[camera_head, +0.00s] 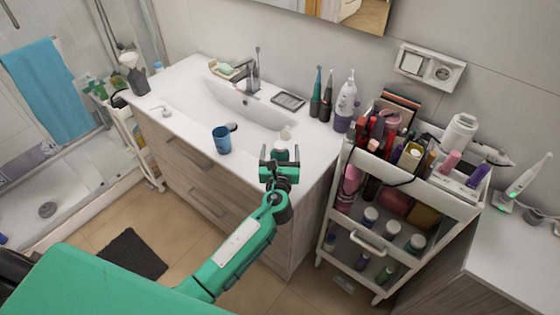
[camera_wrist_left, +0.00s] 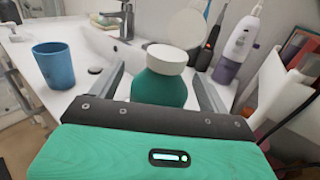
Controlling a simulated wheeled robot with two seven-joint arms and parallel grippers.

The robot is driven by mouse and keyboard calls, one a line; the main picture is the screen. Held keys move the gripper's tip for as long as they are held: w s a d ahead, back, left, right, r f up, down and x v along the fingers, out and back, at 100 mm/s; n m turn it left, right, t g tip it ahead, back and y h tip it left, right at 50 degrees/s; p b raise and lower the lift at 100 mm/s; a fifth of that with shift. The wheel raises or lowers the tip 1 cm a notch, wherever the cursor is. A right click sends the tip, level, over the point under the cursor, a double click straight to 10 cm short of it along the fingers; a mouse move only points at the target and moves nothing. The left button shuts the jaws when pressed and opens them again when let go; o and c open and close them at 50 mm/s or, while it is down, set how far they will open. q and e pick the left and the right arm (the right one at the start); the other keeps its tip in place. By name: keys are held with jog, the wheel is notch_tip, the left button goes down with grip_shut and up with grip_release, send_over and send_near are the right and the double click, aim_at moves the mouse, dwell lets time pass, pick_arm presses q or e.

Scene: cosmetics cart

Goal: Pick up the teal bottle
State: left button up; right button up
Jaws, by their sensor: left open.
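The teal bottle (camera_wrist_left: 160,88) has a white cap and a rounded green body. It stands upright on the counter in the left wrist view, between the two fingers of my left gripper (camera_wrist_left: 160,85). The fingers are apart, with a visible gap on each side of the bottle. In the head view the bottle (camera_head: 281,148) shows just behind my left gripper (camera_head: 279,165), which partly hides it at the counter's front edge. The bottle's lower part is hidden by the gripper body in the left wrist view. My right gripper is not in view.
A blue cup (camera_head: 221,140) stands left of the bottle by the sink (camera_head: 232,110). Electric toothbrushes (camera_head: 327,96) and a white-purple dispenser (camera_head: 346,98) stand behind it. A crowded white cart (camera_head: 440,190) is close on the right.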

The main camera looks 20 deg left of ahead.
pick_arm(q)
jog(key=shift+w+a, duration=0.15)
jog(key=shift+w, duration=0.3)
jog(key=c, duration=1.3)
jog(key=shift+r, duration=0.1)
